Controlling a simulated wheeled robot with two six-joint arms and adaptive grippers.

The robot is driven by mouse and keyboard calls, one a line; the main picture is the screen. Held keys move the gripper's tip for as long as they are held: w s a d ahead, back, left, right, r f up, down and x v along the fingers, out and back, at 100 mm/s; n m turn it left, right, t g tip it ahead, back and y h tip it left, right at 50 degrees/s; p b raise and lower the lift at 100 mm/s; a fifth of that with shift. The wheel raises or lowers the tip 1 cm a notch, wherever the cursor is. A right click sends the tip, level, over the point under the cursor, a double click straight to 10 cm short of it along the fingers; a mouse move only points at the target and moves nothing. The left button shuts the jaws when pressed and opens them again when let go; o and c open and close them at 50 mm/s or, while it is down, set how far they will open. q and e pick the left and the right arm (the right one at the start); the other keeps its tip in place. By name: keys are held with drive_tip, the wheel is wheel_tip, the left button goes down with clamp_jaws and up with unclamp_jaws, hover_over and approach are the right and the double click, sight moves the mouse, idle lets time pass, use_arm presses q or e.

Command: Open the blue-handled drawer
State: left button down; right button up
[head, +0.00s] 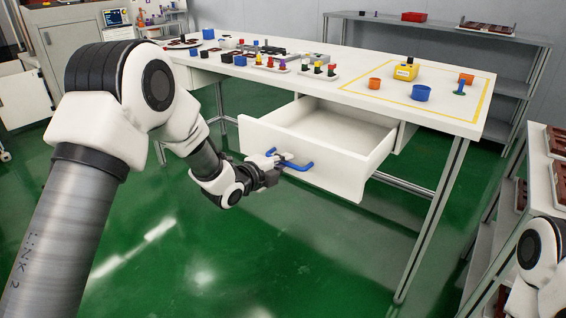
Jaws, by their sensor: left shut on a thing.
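The drawer (322,170) is white and hangs below the front of the white table. It stands pulled well out, and its inside looks empty where I can see it. Its blue handle (299,166) is on the front face. My left gripper (276,160) is at the left part of the handle and is shut on it; the fingers partly hide that end. Part of my right arm shows at the lower right edge, but its gripper is out of the picture.
The white table (350,73) carries several small coloured parts, a yellow box (405,71) and a blue cup (421,93). A table leg (432,220) stands right of the drawer. A shelf with brown trays (557,142) is at the right. The green floor before the drawer is clear.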

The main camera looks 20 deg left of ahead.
use_arm(q)
drive_tip(key=c, duration=1.2)
unclamp_jaws()
drive_tip(key=v, duration=1.2)
